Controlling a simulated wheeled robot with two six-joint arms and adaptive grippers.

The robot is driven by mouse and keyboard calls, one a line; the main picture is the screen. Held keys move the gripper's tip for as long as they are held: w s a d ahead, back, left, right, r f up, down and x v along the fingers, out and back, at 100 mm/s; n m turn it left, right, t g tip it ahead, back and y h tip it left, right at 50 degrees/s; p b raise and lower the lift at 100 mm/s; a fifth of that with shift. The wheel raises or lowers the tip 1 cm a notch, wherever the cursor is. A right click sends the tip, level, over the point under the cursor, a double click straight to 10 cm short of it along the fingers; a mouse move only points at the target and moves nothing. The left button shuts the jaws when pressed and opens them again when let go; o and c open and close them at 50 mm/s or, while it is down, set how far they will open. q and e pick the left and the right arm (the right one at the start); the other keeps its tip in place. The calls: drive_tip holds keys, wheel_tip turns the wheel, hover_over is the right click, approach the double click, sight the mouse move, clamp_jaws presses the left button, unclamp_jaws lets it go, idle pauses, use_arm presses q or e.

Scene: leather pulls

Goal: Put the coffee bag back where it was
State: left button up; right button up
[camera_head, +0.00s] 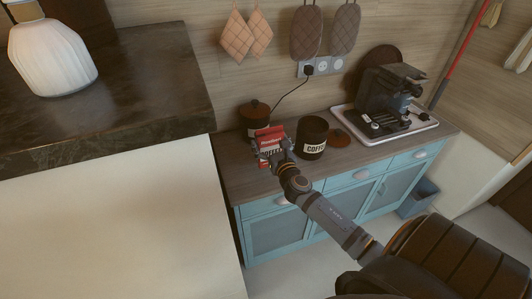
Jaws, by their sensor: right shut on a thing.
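The coffee bag (265,134) is red and white and stands on or just above the wooden counter, near its left part. My right gripper (272,155) is shut on the coffee bag from the front and hides part of its lower face. I cannot tell whether the bag touches the counter. A dark canister with a wooden lid (254,108) stands right behind the bag and is partly hidden by it. An open black canister labelled COFFEE (312,136) stands to the right of the bag. My left gripper does not show.
A black coffee machine (387,98) stands on a white tray (428,124) at the right. A cable hangs from the wall socket (320,67) behind. A higher dark worktop (150,85) with a white vase (52,58) borders the left.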

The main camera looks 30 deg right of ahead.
drive_tip(key=shift+w+f, duration=0.85)
drive_tip(key=shift+f, duration=0.1)
drive_tip(key=shift+w+a+f+b, duration=0.1)
drive_tip(key=shift+w+f+b, duration=0.05)
drive_tip(key=shift+f+b, duration=0.25)
wheel_tip(320, 180, down, 3)
drive_tip(key=shift+r+b, duration=0.1)
drive_tip(key=shift+b, duration=0.75)
drive_tip(key=o, duration=0.9)
